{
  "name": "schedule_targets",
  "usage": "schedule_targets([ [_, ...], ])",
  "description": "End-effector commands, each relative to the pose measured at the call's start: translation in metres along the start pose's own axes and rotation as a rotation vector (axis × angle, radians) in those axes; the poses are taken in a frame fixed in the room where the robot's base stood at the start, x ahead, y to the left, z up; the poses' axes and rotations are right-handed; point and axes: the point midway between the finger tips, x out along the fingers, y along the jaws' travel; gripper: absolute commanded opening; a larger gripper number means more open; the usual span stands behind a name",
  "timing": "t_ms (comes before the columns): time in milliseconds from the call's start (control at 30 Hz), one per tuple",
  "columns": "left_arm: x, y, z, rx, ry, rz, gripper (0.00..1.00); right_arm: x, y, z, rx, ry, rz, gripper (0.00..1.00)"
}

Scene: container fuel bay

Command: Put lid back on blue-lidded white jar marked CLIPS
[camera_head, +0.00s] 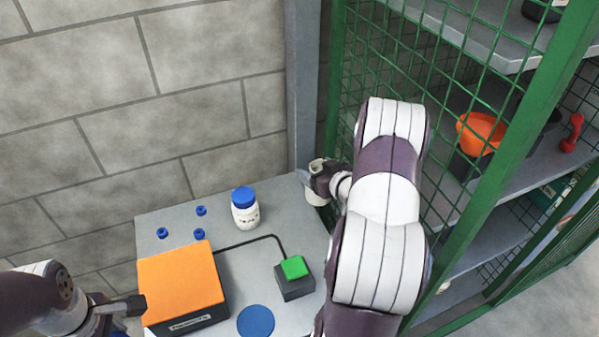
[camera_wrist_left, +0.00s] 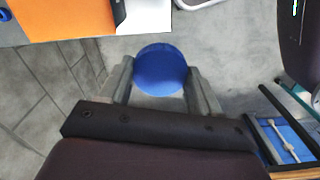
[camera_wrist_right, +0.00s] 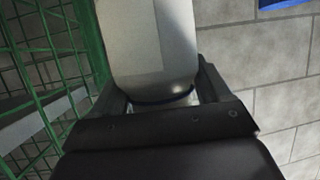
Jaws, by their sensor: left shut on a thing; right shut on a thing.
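My left gripper (camera_head: 135,304) is shut on a round blue lid (camera_wrist_left: 160,70); in the left wrist view the lid sits between the fingers (camera_wrist_left: 158,88), beyond the table edge and over the floor. My right gripper (camera_head: 318,176) is shut on a white jar-like body (camera_wrist_right: 150,45), between the fingers (camera_wrist_right: 165,100) in the right wrist view. In the head view it is at the table's back right corner, and a white part (camera_head: 313,192) shows below it. No lettering is readable on it. A white jar with a blue lid (camera_head: 244,211) stands upright on the table; its dark marking is unreadable.
The grey table (camera_head: 270,190) also holds an orange-topped box (camera_head: 180,282), a green button on a dark block (camera_head: 294,273), a flat blue disc (camera_head: 256,321) and 3 small blue pieces (camera_head: 201,211). A green mesh cage with shelves (camera_head: 480,40) stands right; a block wall is behind.

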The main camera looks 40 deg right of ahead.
Motion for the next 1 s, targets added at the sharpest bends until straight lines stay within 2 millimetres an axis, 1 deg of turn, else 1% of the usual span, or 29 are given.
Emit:
schedule_targets([
  [33,-0.001,0.0,0.0,0.0,0.0,0.0,0.35,-0.008,0.006,-0.003,-0.001,0.002,0.004,0.32],
  [100,-0.001,0.0,0.0,0.0,0.0,0.0,0.35,-0.016,0.01,-0.005,-0.001,0.001,0.002,0.32],
  [233,-0.001,0.0,0.0,0.0,0.0,0.0,0.35,-0.025,0.015,-0.007,0.0,0.001,0.001,0.32],
  [367,-0.001,0.0,0.0,0.0,0.0,0.0,0.35,-0.028,0.017,-0.007,-0.001,0.001,0.0,0.32],
  [633,-0.001,0.0,0.0,0.0,0.0,0.0,0.35,-0.028,0.017,-0.007,-0.001,0.001,0.0,0.32],
  [667,-0.001,0.0,0.0,0.0,0.0,0.0,0.35,-0.028,0.017,-0.007,-0.001,0.001,0.0,0.66],
  [700,-0.001,0.0,0.0,0.0,0.0,0.0,0.35,-0.028,0.017,-0.007,-0.001,0.001,0.0,0.53],
  [767,-0.001,0.0,0.0,0.0,0.0,0.0,0.35,-0.028,0.017,-0.007,-0.001,0.001,0.0,0.34],
  [800,-0.001,0.0,0.0,0.0,0.0,0.0,0.35,-0.028,0.017,-0.007,-0.001,0.001,0.0,0.21],
  [867,-0.001,0.0,0.0,0.0,0.0,0.0,0.35,-0.028,0.017,-0.007,-0.001,0.001,0.0,0.01],
  [1000,-0.001,0.0,0.0,0.0,0.0,0.0,0.35,-0.028,0.017,-0.007,-0.001,0.001,0.0,0.0],
])
